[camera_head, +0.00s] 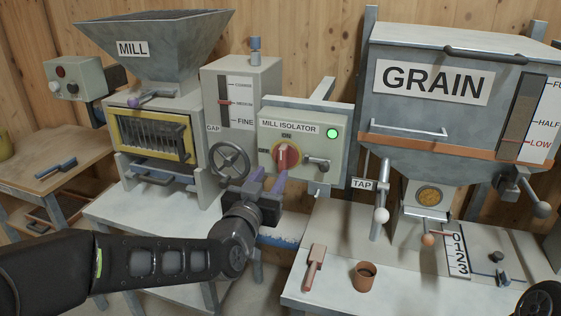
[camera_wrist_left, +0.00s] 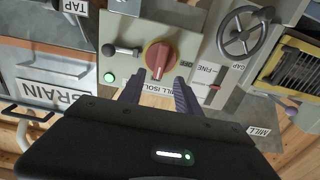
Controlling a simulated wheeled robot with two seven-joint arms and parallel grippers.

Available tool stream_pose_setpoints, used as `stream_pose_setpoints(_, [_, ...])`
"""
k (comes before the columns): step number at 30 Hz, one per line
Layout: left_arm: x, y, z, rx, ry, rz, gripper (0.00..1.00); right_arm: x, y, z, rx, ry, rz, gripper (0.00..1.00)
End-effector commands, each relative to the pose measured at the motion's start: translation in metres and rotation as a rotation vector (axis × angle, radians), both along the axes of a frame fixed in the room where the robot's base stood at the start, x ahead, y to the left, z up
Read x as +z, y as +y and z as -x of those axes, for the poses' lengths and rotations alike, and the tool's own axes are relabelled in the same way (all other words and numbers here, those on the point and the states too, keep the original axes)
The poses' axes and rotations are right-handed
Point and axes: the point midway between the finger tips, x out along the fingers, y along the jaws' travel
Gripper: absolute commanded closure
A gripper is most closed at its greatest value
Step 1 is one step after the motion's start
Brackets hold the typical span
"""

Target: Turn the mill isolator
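The mill isolator (camera_head: 303,163) is a pale grey box on the wall frame, labelled MILL ISOLATOR, with a lit green lamp (camera_head: 333,133). Its red rotary knob (camera_head: 286,156) stands about upright under the ON label; it also shows in the left wrist view (camera_wrist_left: 159,58). A small dark-knobbed lever (camera_head: 317,163) sits right of the knob. My left gripper (camera_head: 268,183) is open and empty just below and in front of the knob. In the wrist view its two fingers point towards the knob, apart from it as far as I can tell. My right gripper's fingers are not visible.
Left of the isolator are the gap handwheel (camera_head: 229,160) and the mill hopper (camera_head: 150,45). The grain bin (camera_head: 455,90) with its tap lever (camera_head: 381,214) stands at the right.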

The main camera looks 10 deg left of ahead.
Motion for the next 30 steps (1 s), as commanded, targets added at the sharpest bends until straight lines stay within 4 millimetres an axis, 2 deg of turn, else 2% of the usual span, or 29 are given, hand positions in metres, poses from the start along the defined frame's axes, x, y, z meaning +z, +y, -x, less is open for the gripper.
stream_pose_setpoints(7, [0.0,-0.001,-0.016,0.0,0.003,0.001,0.6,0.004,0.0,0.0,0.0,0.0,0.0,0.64])
stream_pose_setpoints(18, [0.0,-0.005,-0.069,-0.001,0.004,0.0,0.6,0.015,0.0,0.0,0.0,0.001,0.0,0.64])
stream_pose_setpoints(22, [-0.001,-0.005,-0.077,-0.002,0.003,0.0,0.6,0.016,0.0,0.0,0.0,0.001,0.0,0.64])
stream_pose_setpoints(30, [-0.001,-0.005,-0.078,-0.001,0.002,0.001,0.61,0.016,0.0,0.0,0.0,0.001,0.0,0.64])
